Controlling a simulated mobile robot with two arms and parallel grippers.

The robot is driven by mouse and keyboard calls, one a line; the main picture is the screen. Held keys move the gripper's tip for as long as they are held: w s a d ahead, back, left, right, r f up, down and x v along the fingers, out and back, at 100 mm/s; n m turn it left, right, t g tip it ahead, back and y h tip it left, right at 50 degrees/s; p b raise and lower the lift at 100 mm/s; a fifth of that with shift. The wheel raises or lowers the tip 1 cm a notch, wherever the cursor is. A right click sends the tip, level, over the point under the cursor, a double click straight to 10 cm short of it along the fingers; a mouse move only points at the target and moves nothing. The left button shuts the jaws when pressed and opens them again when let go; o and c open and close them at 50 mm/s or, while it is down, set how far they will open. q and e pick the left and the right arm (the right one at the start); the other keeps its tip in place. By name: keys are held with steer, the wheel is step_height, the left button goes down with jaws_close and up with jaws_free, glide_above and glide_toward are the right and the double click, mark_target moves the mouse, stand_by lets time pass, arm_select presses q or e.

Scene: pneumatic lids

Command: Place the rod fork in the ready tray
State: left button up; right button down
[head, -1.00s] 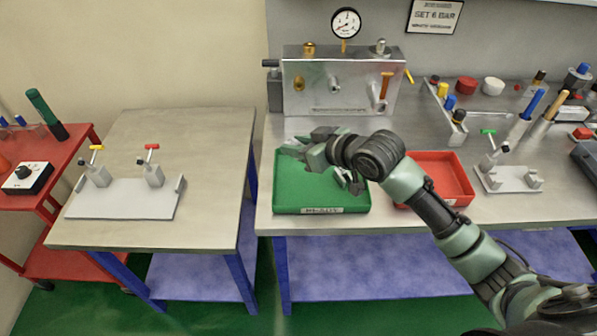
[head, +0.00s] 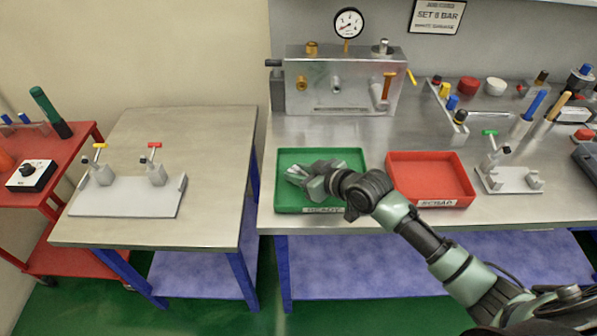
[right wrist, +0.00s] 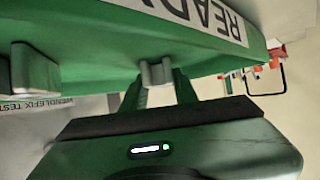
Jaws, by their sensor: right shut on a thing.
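The ready tray (head: 345,157) is the green tray with a READY label, at the front left of the main bench. My right gripper (head: 304,177) is over the left part of this tray, low, with its arm coming from the lower right. In the right wrist view my gripper (right wrist: 158,88) is shut on a small light grey piece, the rod fork (right wrist: 155,72), close to the green tray wall (right wrist: 110,40). In the head view the piece is mostly hidden by the fingers. I cannot tell whether it touches the tray floor. My left gripper is not in view.
A red scrap tray (head: 430,160) stands right of the green one. A metal test block (head: 340,80) with a gauge stands behind. A grey fixture (head: 125,198) is on the left table, another (head: 515,180) at right. Bare bench lies between the trays and the block.

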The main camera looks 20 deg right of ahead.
steer(key=c, duration=1.1)
jaws_free()
steer(key=shift+f, duration=0.1)
steer(key=shift+r, duration=0.2)
steer(key=shift+s+d, duration=0.25)
steer(key=shift+s, duration=0.15)
steer(key=b+v, duration=0.1)
steer(key=v, duration=0.8)
steer(key=shift+s+d+r, duration=0.1)
steer(key=shift+s+r, duration=0.1)
steer(key=shift+s, duration=0.1)
steer(key=shift+s+d+r, duration=0.25)
steer(key=shift+s+r, duration=0.2)
steer(key=shift+s, duration=0.05)
